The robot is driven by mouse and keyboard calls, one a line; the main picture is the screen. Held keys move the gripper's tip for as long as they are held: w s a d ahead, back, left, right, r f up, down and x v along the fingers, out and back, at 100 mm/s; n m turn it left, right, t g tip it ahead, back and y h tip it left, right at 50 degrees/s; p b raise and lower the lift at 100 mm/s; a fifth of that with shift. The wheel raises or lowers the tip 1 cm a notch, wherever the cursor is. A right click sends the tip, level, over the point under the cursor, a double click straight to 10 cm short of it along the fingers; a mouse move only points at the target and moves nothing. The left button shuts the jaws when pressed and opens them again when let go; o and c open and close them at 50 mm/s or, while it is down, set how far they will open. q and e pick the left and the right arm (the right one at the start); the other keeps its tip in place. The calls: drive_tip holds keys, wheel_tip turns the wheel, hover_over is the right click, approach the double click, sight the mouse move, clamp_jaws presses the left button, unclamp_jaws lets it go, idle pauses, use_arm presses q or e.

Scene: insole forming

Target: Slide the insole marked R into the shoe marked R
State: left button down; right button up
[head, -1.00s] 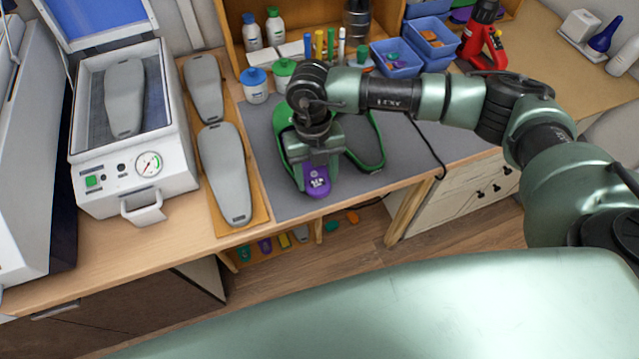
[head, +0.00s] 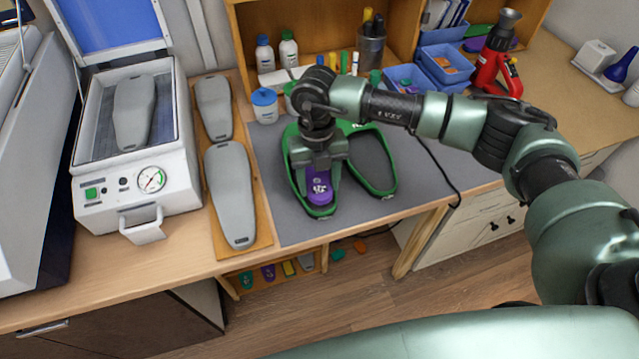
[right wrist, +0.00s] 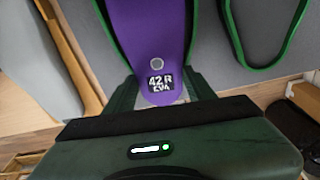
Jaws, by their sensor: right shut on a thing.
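The purple insole (head: 319,187) has "42 R EVA" printed in white at its heel, which reads clearly in the right wrist view (right wrist: 152,40). My right gripper (head: 319,170) is shut on it near the heel end. The insole lies within the green rim of the left-hand shoe (head: 292,163); its front part is hidden under my arm. I cannot tell whether it rests fully on the shoe's bottom. A second green-rimmed shoe (head: 391,172) stands beside it on the right, empty. No R mark on either shoe is readable. My left gripper is not in view.
The shoes stand on a grey mat (head: 275,220) near the bench's front edge. A wooden board (head: 256,240) with grey forms and a white press (head: 130,195) are to the left. Bottles, blue bins (head: 445,65) and a red tool (head: 497,70) stand behind.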

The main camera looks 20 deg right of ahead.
drive_tip(key=o, duration=1.5)
drive_tip(key=shift+c, duration=0.2)
drive_tip(key=shift+r, duration=0.1)
drive_tip(key=r+b, duration=0.1)
drive_tip(key=r, duration=0.3)
drive_tip(key=r+b, duration=0.1)
drive_tip(key=r, duration=0.1)
drive_tip(key=shift+w+r+b, duration=0.3)
drive_tip(key=shift+w+r, duration=0.05)
drive_tip(key=shift+r, duration=0.45)
drive_tip(key=shift+s+f, duration=0.1)
